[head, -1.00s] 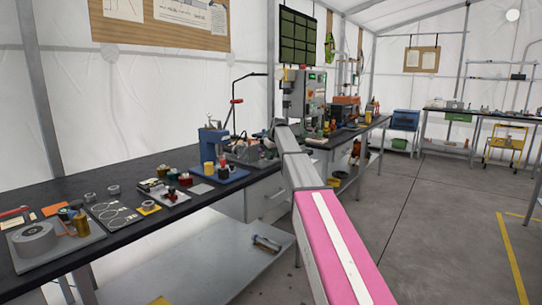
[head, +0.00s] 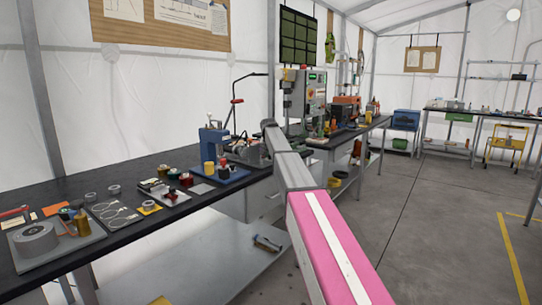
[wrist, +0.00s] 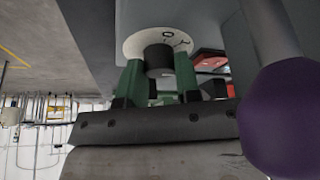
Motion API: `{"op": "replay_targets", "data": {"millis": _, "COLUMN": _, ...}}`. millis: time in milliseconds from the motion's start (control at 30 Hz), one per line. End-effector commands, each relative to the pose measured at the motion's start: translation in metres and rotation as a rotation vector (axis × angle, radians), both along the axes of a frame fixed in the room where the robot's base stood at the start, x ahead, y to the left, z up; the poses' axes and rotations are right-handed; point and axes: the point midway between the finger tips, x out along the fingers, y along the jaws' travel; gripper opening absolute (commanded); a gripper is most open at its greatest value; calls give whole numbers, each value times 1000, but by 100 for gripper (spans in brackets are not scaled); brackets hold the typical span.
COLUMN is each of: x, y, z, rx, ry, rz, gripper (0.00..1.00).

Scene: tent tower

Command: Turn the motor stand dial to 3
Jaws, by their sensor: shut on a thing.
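In the wrist view, the dial shows as a dark round knob (wrist: 159,58) on a pale disc with dark marks (wrist: 136,43). My gripper (wrist: 158,74) has its green fingers on either side of the knob and is shut on it. The marks are too small and partly covered, so I cannot read the dial's setting. In the head view my arm reaches to the bench, and its far end hides the gripper and the dial. I cannot tell there which item is the motor stand.
A purple rounded thing (wrist: 283,115) is close at the right of the wrist view. In the head view, a blue press (head: 212,142), a grey control box (head: 303,95) and several small parts stand on the dark bench (head: 150,222).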

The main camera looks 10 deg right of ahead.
Motion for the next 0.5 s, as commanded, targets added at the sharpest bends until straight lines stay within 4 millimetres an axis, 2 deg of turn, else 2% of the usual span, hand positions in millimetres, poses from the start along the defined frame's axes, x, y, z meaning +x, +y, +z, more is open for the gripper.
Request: {"op": "replay_targets", "data": {"millis": 500, "x": -1, "y": 0, "z": 0, "rx": 0, "ry": 3, "rz": -43, "gripper": 7}}
